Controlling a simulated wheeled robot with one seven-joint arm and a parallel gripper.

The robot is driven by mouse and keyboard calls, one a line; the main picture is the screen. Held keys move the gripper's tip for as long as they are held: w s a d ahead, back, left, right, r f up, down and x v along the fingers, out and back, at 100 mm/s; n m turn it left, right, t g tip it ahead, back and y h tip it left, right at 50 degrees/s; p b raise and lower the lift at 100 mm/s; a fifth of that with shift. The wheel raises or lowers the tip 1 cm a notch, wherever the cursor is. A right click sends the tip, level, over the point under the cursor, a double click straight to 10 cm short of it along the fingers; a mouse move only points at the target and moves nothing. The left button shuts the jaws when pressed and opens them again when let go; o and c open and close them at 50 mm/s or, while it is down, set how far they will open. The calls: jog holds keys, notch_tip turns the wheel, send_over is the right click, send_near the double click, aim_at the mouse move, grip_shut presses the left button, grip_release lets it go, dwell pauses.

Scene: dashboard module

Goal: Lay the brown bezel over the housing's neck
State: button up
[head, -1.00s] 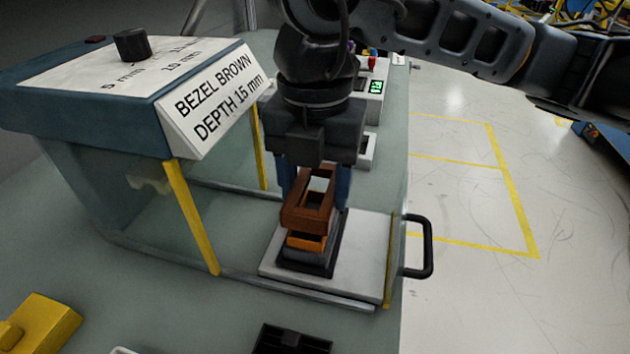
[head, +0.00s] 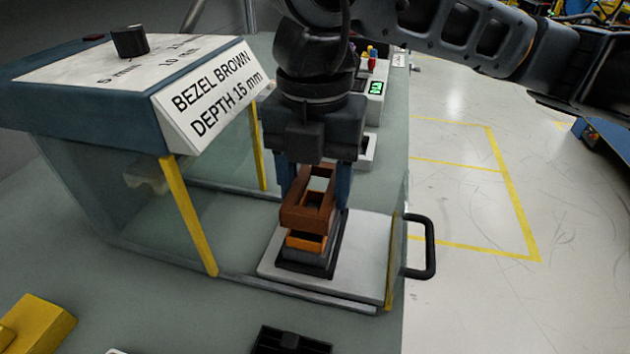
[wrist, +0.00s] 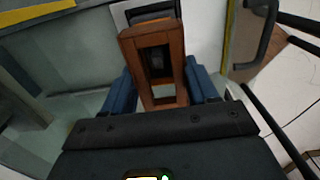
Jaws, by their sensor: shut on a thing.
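The brown bezel (head: 299,214) is a rectangular frame with an open middle. My gripper (head: 315,185) is shut on it, with one blue finger on each side. In the wrist view the bezel (wrist: 130,45) also sits between the two fingers (wrist: 163,90). The housing (head: 308,263) is dark with an orange neck (head: 304,241) and stands on a pale plate (head: 357,262). The bezel is held above the neck, roughly over it and slightly tilted in the picture. A narrow gap appears between them. In the wrist view the bezel hides most of the housing.
A clear-walled cabinet with a sign reading "BEZEL BROWN DEPTH 15 mm" (head: 212,98) stands on the left, with yellow posts (head: 190,215). A black handle (head: 428,247) is right of the plate. A yellow block (head: 38,322) and a black part (head: 290,340) lie in front.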

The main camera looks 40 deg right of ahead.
jog(key=shift+f+b, duration=1.25)
jog(key=shift+b, duration=0.15)
jog(key=o, duration=1.1)
jog(key=shift+r, duration=0.1)
notch_tip(320, 180, up, 8)
jog(key=shift+f, duration=0.2)
dwell(0.4)
